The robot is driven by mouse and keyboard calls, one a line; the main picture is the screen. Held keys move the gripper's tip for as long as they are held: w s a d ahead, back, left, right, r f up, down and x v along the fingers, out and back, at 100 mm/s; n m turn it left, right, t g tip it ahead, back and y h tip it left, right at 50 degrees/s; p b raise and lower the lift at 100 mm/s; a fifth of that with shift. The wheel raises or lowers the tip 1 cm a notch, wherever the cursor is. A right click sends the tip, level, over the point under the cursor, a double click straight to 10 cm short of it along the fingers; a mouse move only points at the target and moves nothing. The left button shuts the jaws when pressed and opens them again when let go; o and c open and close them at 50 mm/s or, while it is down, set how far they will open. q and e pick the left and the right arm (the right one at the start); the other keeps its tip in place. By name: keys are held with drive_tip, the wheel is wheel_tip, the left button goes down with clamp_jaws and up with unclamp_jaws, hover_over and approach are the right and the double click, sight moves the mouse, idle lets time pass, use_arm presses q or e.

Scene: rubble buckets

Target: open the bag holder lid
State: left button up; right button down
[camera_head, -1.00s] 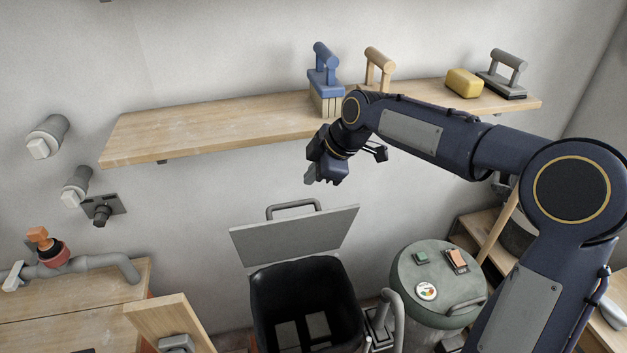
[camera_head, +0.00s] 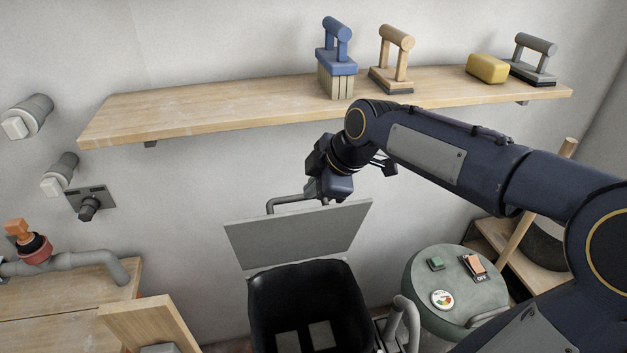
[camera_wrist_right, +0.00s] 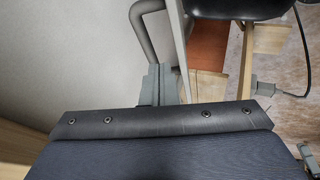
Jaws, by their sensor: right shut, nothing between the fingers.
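The bag holder (camera_head: 258,305) stands below the shelf with a black bag lining its open mouth. Its grey lid (camera_head: 298,236) is raised, tilted up at the back of the mouth, with a bar handle (camera_head: 284,202) at its far edge. My right gripper (camera_head: 323,197) is shut and empty at the lid's top edge, beside the handle and partly covering its right end. The right wrist view shows the shut fingers (camera_wrist_right: 160,84) close to the handle (camera_wrist_right: 144,32) and the lid's edge (camera_wrist_right: 179,28); I cannot tell whether they touch. My left gripper is out of view.
A wooden shelf (camera_head: 210,114) with hand tools and a yellow block (camera_head: 487,68) runs above my right arm. A green drum (camera_head: 423,296) stands right of the holder. A wooden bench (camera_head: 60,300) with pipes is at left.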

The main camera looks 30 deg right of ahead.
sight(302, 198)
drive_tip(key=x, duration=0.5)
drive_tip(key=shift+f, duration=0.1)
drive_tip(key=shift+w+r, duration=0.2)
drive_tip(key=shift+w, duration=0.15)
drive_tip(key=w+d+p, duration=0.1)
drive_tip(key=w, duration=0.4)
drive_tip(key=shift+w+d+r, duration=0.3)
drive_tip(key=shift+w+r, duration=0.1)
drive_tip(key=shift+r, duration=0.05)
